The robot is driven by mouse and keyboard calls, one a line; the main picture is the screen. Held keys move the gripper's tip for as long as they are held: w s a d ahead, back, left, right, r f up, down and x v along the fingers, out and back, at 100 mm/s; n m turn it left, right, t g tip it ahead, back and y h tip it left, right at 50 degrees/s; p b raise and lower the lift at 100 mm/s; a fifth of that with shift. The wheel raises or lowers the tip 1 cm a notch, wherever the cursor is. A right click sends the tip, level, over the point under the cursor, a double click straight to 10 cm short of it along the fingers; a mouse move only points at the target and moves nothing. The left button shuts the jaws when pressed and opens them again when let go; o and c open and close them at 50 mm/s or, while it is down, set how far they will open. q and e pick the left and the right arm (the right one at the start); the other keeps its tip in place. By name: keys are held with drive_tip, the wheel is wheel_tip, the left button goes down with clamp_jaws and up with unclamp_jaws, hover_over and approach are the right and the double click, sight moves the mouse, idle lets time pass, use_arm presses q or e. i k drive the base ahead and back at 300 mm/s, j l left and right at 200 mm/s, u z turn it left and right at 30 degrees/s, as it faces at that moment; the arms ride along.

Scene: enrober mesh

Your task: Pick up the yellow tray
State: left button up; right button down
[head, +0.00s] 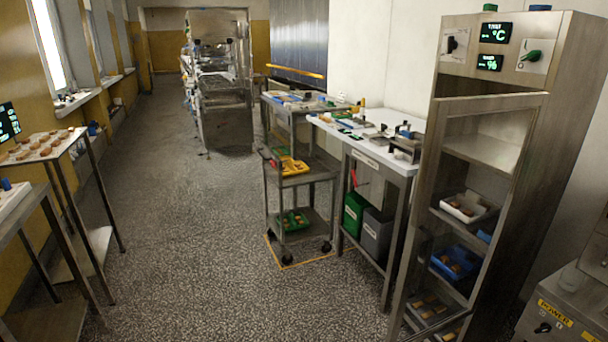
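The yellow tray (293,167) sits on the middle shelf of a wheeled metal cart (318,172) near the picture's middle. Small items seem to lie in or beside the tray, too small to tell apart. The tray is some distance away across the floor. Neither of my grippers shows in the head view.
A green tray (292,220) is on the cart's bottom shelf. A white-topped table (385,160) stands right of the cart, with a green bin (355,213) and a grey bin (377,232) below. An open-doored cabinet (510,90) is at right. The speckled floor (190,240) is clear.

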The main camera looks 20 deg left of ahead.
sight(291, 167)
drive_tip(key=i+j+u, duration=0.6)
drive_tip(key=i, duration=0.3)
drive_tip(key=i+j+u, duration=0.15)
drive_tip(key=i+u, duration=0.15)
drive_tip(key=i, duration=0.15)
drive_tip(key=i+u, duration=0.25)
drive_tip(key=i, duration=0.25)
drive_tip(key=i+j+z, duration=0.1)
drive_tip(key=i+z, duration=0.2)
drive_tip(key=i, duration=0.15)
drive_tip(key=i+j+z, duration=0.3)
drive_tip(key=i, duration=0.2)
drive_tip(key=i+j+z, duration=0.2)
drive_tip(key=i+z, duration=0.15)
drive_tip(key=i, duration=0.1)
